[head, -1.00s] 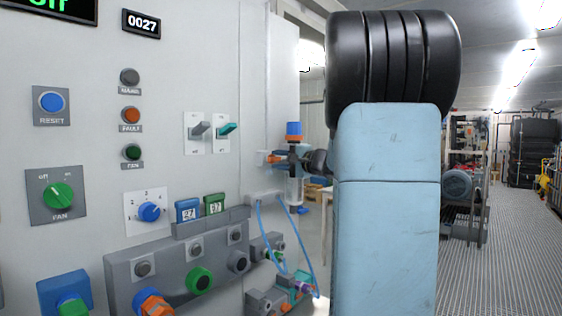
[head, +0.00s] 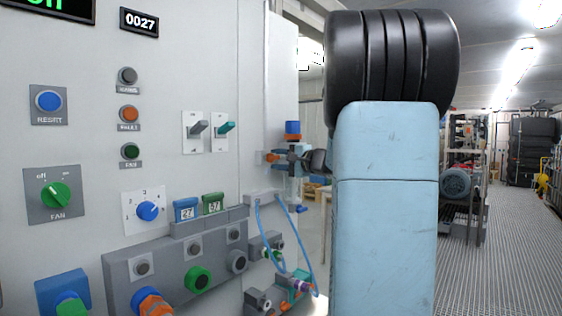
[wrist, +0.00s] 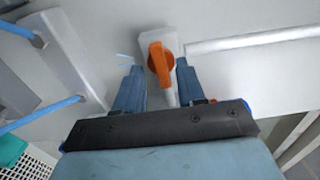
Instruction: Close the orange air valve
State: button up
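The orange air valve handle (wrist: 160,65) sits on a pale grey body in the wrist view, upper middle. My gripper (wrist: 157,72) is open, with one blue finger on each side of the handle. A gap shows on both sides, the right one narrower, and neither finger visibly touches it. In the head view, my gripper (head: 278,157) is at the cabinet's right edge, beside a blue-topped unit (head: 292,131). A bit of the orange handle (head: 271,158) shows at the fingers. My arm hides what lies behind it.
The grey panel (head: 165,90) at left carries switches, buttons and a fan knob (head: 56,195). Blue hoses (head: 262,235) loop below my gripper. A pale pipe (wrist: 250,42) runs right of the valve. The aisle floor (head: 490,260) at right is clear.

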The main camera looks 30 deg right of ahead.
jog(key=v, duration=1.3)
jog(key=shift+s, duration=0.35)
jog(key=s+a+f+n+g, duration=0.2)
jog(key=a+f+g, duration=0.1)
jog(key=a, duration=0.4)
jog(key=s+a+f+n+g+y, duration=0.1)
jog(key=s+a+f+n+g, duration=0.15)
jog(key=a, duration=0.45)
jog(key=s+a+f+n+g, duration=0.2)
jog(key=a+f+g, duration=0.2)
jog(key=a, duration=0.3)
jog(key=s+a+f+n+g+h, duration=0.1)
jog(key=s+a+f+n+h, duration=0.1)
jog(key=s, duration=0.4)
jog(key=s+a+f+n+g+h, duration=0.1)
jog(key=s+a+f+n+h, duration=0.2)
jog(key=s+f+n+h, duration=0.2)
jog(key=shift+s+f+n, duration=0.35)
jog(key=shift+s+f, duration=0.5)
jog(key=shift+s, duration=0.2)
